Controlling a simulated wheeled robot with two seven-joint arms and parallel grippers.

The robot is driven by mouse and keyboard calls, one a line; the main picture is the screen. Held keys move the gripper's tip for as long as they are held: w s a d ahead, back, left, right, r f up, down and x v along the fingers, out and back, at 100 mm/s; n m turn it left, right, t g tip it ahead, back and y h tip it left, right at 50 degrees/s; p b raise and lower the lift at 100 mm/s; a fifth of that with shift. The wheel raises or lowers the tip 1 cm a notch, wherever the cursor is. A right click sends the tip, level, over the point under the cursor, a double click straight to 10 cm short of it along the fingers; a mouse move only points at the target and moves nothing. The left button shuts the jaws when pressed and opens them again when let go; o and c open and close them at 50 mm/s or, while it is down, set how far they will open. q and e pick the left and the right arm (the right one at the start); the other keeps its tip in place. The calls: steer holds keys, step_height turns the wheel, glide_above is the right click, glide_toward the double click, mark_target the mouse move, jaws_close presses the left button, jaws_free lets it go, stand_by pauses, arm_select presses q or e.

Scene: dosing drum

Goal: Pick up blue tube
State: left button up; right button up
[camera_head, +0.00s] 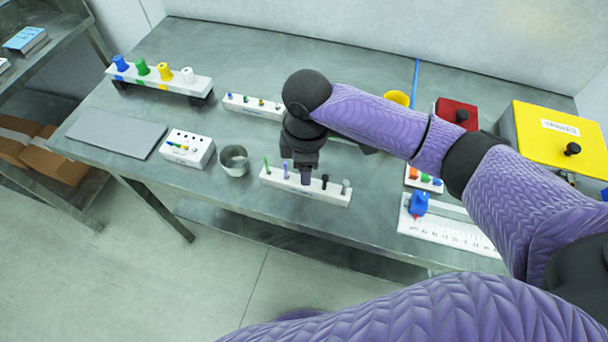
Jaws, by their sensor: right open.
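A white rack (333,194) near the front edge of the table holds a row of thin upright tubes. A green tube (266,164) is at its left end, with a bluish-purple tube (286,170) beside it. A dark purplish tube (305,179) stands directly below my right gripper (304,169), which points down over the rack. A black tube (325,181) and a grey tube (346,186) are to the right. My right gripper is open. Its fingers partly hide the purplish tube, and I cannot tell whether they touch it. My left gripper is out of view.
A metal cup (234,161) and a white block with holes (188,148) stand left of the rack. Behind is another small rack (253,107). A rack with coloured caps (160,80) is at the back left. A red box (456,115) and yellow box (559,141) stand right.

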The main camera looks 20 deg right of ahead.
step_height(320, 180, down, 3)
steer(key=shift+s+a+f+b, duration=0.1)
steer(key=shift+s+f+b, duration=0.1)
steer(key=shift+b, duration=0.3)
steer(key=shift+w, duration=0.2)
steer(key=shift+r, duration=0.1)
jaws_close()
